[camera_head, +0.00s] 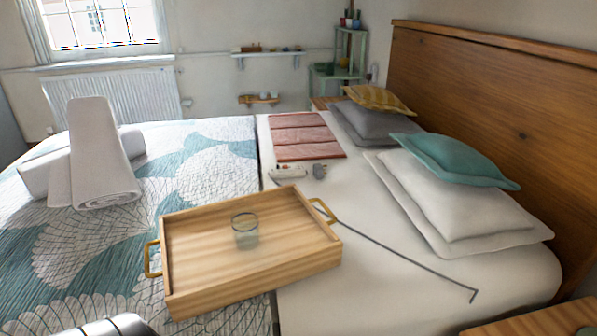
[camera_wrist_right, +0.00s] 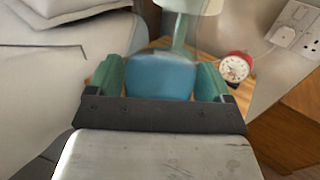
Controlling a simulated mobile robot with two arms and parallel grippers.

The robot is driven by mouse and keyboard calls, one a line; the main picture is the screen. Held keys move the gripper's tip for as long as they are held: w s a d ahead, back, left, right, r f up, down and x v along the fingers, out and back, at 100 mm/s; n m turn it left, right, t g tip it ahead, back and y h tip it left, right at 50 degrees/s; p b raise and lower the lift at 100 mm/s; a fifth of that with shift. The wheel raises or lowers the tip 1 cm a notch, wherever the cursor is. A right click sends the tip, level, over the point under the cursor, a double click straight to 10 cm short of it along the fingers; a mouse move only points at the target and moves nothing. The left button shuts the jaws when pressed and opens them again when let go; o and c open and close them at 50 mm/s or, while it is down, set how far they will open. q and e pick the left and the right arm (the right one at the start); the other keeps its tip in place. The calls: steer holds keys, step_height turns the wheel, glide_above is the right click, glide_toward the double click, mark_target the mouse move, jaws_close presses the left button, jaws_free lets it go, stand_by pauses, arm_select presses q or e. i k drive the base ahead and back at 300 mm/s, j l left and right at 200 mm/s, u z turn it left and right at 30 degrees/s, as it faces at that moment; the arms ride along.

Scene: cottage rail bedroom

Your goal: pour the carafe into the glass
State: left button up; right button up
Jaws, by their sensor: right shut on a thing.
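The glass (camera_head: 245,231), clear and upright, stands in a wooden tray (camera_head: 186,292) on the bed in the head view. In the right wrist view my right gripper (camera_wrist_right: 162,80) has its two teal fingers on either side of a rounded vessel with a blue lower part, the carafe (camera_wrist_right: 162,72). The gripper is shut on it. The carafe's top is faint against the background, and its base is hidden. A wooden bedside surface shows behind it; I cannot tell whether they touch.
A red alarm clock (camera_wrist_right: 236,67) and a pale green lamp-like stem (camera_wrist_right: 181,32) stand close behind the carafe. A wall socket (camera_wrist_right: 294,28) is at right. Rolled towels (camera_head: 98,160), pillows (camera_head: 465,195) and a thin dark rod (camera_head: 410,257) lie on the bed.

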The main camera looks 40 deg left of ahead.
mark_target(244, 219)
steer(key=u, duration=1.25)
steer(key=k+u, duration=0.15)
steer(key=u, duration=0.25)
steer(key=k+u, duration=0.2)
steer(key=u, duration=0.2)
